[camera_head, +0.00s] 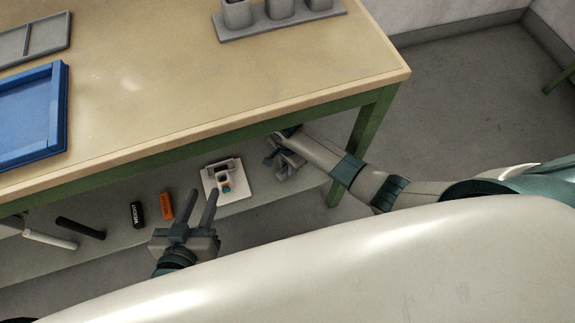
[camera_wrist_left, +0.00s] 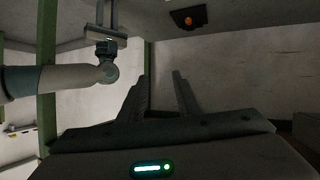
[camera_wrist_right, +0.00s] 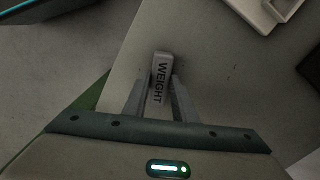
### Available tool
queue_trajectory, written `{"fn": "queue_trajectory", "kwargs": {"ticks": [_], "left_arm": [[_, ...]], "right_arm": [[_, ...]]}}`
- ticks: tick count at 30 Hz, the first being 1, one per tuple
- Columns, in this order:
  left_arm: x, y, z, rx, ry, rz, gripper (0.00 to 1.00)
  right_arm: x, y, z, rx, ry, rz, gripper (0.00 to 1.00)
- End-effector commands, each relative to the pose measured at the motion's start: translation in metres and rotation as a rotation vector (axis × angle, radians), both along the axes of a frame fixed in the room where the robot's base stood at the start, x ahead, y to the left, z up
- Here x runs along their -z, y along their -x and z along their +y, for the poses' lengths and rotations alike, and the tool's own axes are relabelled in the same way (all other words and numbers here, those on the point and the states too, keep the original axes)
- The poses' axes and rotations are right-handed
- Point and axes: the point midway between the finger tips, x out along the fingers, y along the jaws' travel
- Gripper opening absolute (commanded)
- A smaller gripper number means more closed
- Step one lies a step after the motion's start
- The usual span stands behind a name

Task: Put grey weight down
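The grey weight (camera_wrist_right: 161,75), marked WEIGHT, is between the two fingers of my right gripper (camera_wrist_right: 160,88) in the right wrist view. The fingers touch its sides, so the gripper looks shut on it. In the head view my right gripper (camera_head: 284,166) is under the table's front edge, at the right end of the lower shelf (camera_head: 255,200). I cannot tell whether the weight touches the shelf. My left gripper (camera_head: 204,195) is empty with its fingers apart, in front of the shelf; its open fingers also show in the left wrist view (camera_wrist_left: 162,76).
On the lower shelf are a white device (camera_head: 212,188), an orange weight (camera_head: 167,207), a black weight (camera_head: 137,214), a dark rod (camera_head: 80,228) and a white rod (camera_head: 50,240). A green table leg (camera_head: 365,135) stands near my right arm. The tabletop (camera_head: 200,80) is above.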

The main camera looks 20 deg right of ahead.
Motion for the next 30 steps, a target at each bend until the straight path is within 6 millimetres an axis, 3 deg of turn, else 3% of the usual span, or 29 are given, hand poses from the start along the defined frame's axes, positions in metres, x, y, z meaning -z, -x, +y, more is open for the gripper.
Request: {"fn": "queue_trajectory", "kwargs": {"ticks": [2, 17, 23, 30], "left_arm": [[0.0, 0.0, 0.0, 0.0, 0.0, 0.0, 0.31], [0.0, 0.0, 0.001, 0.001, -0.002, 0.007, 0.31], [0.015, 0.011, 0.006, 0.001, -0.026, 0.108, 0.31], [0.036, 0.031, 0.019, 0.001, -0.071, 0.272, 0.31]], "right_arm": [[0.0, 0.0, 0.0, 0.0, 0.0, 0.0, 0.42], [-0.006, 0.0, 0.0, -0.001, -0.001, -0.002, 0.42], [-0.02, 0.0, 0.001, -0.001, -0.002, -0.001, 0.42], [-0.049, 0.0, 0.001, -0.001, -0.002, -0.001, 0.42]]}}
